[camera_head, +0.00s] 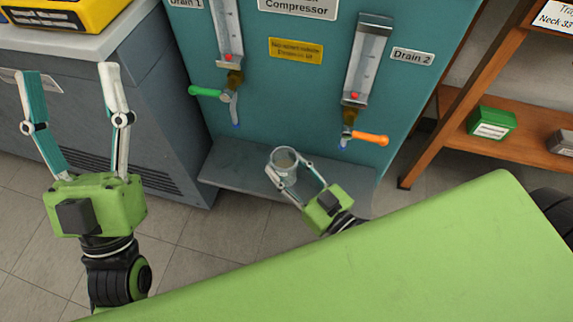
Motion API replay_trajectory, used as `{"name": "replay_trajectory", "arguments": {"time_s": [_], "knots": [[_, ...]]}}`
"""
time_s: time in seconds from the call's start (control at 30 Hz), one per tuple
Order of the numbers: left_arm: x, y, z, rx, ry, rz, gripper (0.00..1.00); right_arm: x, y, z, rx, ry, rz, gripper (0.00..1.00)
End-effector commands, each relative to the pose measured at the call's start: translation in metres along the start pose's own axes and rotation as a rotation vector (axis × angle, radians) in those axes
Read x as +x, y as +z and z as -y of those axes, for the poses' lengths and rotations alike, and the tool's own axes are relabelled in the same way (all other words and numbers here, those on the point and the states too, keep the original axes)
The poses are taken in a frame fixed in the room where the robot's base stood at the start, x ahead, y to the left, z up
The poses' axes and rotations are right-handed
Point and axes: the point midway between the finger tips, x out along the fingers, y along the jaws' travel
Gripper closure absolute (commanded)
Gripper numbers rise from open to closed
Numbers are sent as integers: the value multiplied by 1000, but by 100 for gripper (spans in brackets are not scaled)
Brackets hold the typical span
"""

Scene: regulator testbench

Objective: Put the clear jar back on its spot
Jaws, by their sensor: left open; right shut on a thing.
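The clear jar (285,169) is a small see-through cup with an open top. My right gripper (288,170) is shut on the jar, with fingers on either side of it. The jar is over or on the grey shelf (232,170) at the foot of the teal compressor panel; I cannot tell whether it touches the shelf. It sits between the two drains, left of the Drain 2 outlet. My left gripper (70,75) is open and empty, raised in front of the grey cabinet.
Drain 1 has a green-handled valve (205,91) and Drain 2 an orange-handled valve (369,138) above the shelf. A wooden rack (540,150) with a green box (491,123) stands at the right. A grey cabinet (140,110) stands at the left.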

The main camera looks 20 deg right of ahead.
Motion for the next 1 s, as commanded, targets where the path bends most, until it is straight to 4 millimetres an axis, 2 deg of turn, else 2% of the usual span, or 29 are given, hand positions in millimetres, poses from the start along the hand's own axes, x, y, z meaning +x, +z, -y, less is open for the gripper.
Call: {"name": "replay_trajectory", "arguments": {"time_s": [0.27,0.3,0.37,0.77,0.87,1.0], "knots": [[0,-4,0,-1,1,-20,41,0,2,0,0,0,-1,86],[0,-4,0,-1,1,-22,41,0,2,0,0,0,-1,58],[0,-4,0,-1,1,-22,41,0,2,0,0,0,-1,42],[0,-3,0,1,-1,-17,41,-3,3,0,0,0,3,41],[0,-3,0,1,0,-18,41,-12,4,0,0,0,4,41],[0,-3,0,0,0,-18,41,-37,4,1,1,-1,6,41]]}}
